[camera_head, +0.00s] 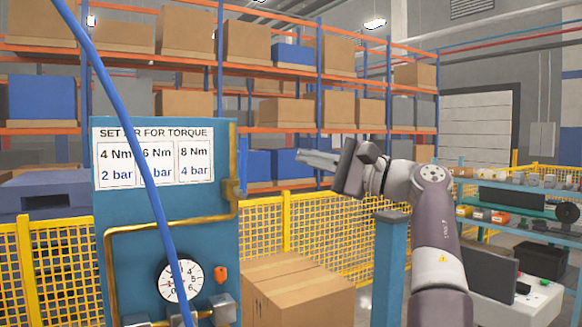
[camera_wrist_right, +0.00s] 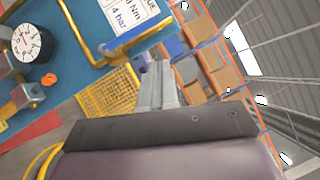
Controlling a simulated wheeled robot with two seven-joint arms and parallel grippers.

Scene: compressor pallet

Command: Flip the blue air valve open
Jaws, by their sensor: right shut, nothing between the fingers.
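The blue panel (camera_head: 170,235) stands left of centre, with a brass pipe (camera_head: 236,160) running along its face. My left gripper is out of view.
A round gauge (camera_head: 180,280) and an orange knob (camera_head: 220,274) sit low on the panel. A blue hose (camera_head: 135,130) crosses in front of it. A cardboard box (camera_head: 295,290) and a yellow mesh fence (camera_head: 330,225) stand beside and behind, with a blue post (camera_head: 390,265) below my right arm.

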